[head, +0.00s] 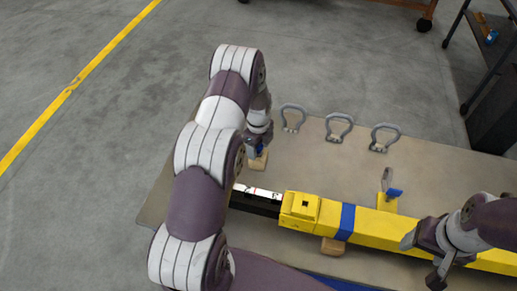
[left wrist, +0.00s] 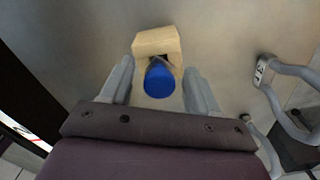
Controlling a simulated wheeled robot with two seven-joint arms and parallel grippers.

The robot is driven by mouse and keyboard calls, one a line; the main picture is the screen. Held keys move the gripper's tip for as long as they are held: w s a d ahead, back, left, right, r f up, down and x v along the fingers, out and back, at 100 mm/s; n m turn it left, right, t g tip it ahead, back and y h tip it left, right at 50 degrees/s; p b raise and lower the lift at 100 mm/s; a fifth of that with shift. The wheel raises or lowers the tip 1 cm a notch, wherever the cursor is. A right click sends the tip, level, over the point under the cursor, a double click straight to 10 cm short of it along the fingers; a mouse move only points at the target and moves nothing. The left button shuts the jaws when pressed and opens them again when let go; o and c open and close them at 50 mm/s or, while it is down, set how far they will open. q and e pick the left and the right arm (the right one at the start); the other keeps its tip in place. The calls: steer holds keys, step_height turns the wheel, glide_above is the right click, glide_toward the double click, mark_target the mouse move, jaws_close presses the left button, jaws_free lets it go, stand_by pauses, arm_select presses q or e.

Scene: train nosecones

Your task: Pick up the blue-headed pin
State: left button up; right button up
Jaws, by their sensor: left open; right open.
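The blue-headed pin (left wrist: 159,80) stands in a light wooden block (left wrist: 157,41) on the table. In the left wrist view its round blue head lies between the two fingers of my left gripper (left wrist: 158,88), which are open with a gap on both sides. In the head view the left gripper (head: 256,147) is over the wooden block (head: 259,161), and the pin is mostly hidden by it. My right gripper (head: 425,262) is at the right, near the yellow beam, away from the pin; its fingers are partly hidden.
A long yellow beam (head: 380,225) with a blue band and a black end lies across the table (head: 160,200). Several grey shackles (head: 339,127) stand along the back edge. Another blue-ended piece (head: 394,192) stands in a yellow holder (head: 387,204) behind the beam.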

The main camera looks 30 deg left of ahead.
arm_select(q)
jaws_close()
steer(key=shift+r, duration=0.15)
